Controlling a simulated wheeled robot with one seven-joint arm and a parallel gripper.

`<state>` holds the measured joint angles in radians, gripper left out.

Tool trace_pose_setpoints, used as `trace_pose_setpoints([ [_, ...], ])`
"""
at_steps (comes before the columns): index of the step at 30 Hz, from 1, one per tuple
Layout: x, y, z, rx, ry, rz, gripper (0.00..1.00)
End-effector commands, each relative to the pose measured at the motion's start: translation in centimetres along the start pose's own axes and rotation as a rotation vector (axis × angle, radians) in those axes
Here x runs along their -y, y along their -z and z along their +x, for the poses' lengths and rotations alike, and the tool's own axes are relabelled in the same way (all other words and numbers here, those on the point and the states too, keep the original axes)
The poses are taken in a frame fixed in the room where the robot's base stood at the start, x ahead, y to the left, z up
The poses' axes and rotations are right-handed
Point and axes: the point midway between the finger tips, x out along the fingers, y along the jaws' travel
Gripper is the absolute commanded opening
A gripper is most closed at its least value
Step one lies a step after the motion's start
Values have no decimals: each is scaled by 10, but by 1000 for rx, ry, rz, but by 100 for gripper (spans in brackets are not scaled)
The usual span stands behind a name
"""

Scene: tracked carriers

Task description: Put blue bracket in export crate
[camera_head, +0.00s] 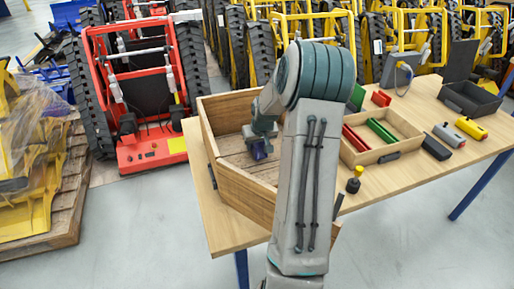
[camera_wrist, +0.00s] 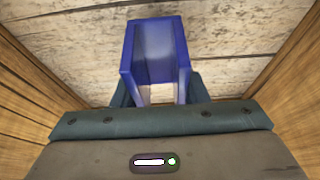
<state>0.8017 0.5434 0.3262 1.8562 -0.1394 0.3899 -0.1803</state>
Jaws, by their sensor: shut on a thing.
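The blue bracket (camera_wrist: 157,52) is a channel-shaped piece held between the fingers of my gripper (camera_wrist: 160,92) in the wrist view. In the head view the bracket (camera_head: 259,150) shows small and dark blue below my gripper (camera_head: 261,138). My gripper is shut on it. Both are inside the large wooden crate (camera_head: 236,190) on the table, between its side walls. The crate's plank floor lies behind the bracket in the wrist view. I cannot tell whether the bracket touches the floor. My arm hides the crate's right part.
A wooden tray (camera_head: 374,154) with red and green pieces stands right of my arm. A black bin (camera_head: 469,99), a yellow piece (camera_head: 471,128) and a dark block (camera_head: 436,147) lie farther right. A small yellow-and-black object (camera_head: 354,180) stands near the table's front edge. Tracked carriers stand behind.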

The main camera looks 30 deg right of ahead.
Motion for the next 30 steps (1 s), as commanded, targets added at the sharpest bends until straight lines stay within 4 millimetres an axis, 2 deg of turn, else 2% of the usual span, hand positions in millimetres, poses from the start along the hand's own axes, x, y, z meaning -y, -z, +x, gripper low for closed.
trace_pose_setpoints([
  [3,-1,-7,15,2,0,0,7],
  [14,-1,-8,20,-1,-1,0,7],
  [15,-1,-8,18,0,-1,1,51],
  [16,-1,-8,18,0,-1,1,59],
  [17,-1,-8,18,0,-1,1,62],
  [26,-1,-7,17,0,0,1,62],
  [30,-2,-6,5,-2,-2,2,62],
])
